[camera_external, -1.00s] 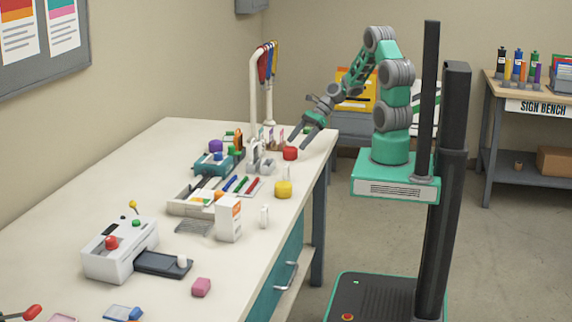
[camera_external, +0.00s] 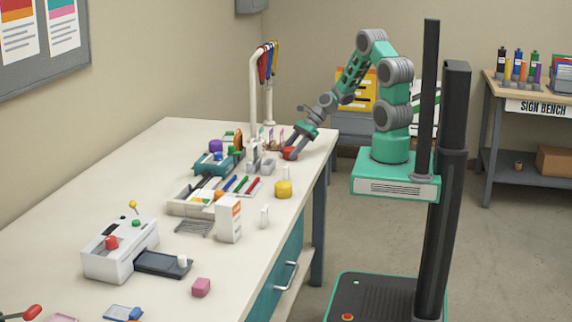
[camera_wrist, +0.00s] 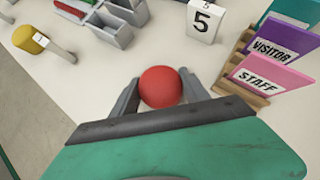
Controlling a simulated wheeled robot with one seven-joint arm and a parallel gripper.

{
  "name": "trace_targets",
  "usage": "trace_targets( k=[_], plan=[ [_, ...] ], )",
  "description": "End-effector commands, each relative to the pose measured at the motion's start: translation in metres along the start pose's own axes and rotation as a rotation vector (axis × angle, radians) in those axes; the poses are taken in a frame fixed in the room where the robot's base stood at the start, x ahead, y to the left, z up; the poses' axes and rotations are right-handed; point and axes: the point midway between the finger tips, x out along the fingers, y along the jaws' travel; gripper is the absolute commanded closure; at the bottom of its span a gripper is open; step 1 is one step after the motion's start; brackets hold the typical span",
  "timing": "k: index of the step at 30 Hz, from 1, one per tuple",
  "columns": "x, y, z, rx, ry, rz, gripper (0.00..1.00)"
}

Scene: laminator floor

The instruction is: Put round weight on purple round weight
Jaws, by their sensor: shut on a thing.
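A red round weight (camera_external: 289,154) is on the white bench near its far right edge. It shows between my fingers in the wrist view (camera_wrist: 160,87). My gripper (camera_wrist: 155,92) is shut on it, one finger on each side; in the external view my gripper (camera_external: 292,150) reaches down to it from the right. A purple round weight (camera_external: 215,146) sits farther left at the back of the bench, near a teal tray. A yellow round weight (camera_external: 283,189) stands in front of the red one; it also shows at the upper left in the wrist view (camera_wrist: 30,39).
Beside the red weight are a grey divided holder (camera_wrist: 112,20), a card marked 5 (camera_wrist: 204,20) and a wooden rack with VISITOR and STAFF cards (camera_wrist: 262,75). A teal tray (camera_external: 214,166) stands before the purple weight. A tall white stand (camera_external: 254,95) rises behind.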

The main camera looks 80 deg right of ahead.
Motion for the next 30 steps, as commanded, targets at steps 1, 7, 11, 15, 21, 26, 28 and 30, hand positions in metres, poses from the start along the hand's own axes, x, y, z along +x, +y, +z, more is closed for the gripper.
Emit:
trace_targets(
  k=[1, 7, 11, 15, 21, 26, 28, 30],
  plan=[
    [0.0, 0.0, 0.0, 0.0, 0.0, 0.0, 0.6],
    [0.0, 0.0, 0.0, 0.0, 0.0, 0.0, 0.77],
    [0.0, 0.0, 0.0, 0.0, 0.0, 0.0, 0.87],
    [0.0, 0.0, 0.0, 0.0, 0.0, 0.0, 0.99],
    [-0.0004, -0.0004, 0.0007, -0.001, -0.001, -0.001, 1.0],
    [-0.0012, -0.0005, 0.0015, -0.002, -0.001, -0.001, 1.0],
    [-0.0035, -0.0007, 0.0038, -0.003, -0.001, -0.002, 1.0],
    [-0.0079, -0.0012, 0.0081, -0.003, -0.001, -0.003, 1.0]
  ],
)
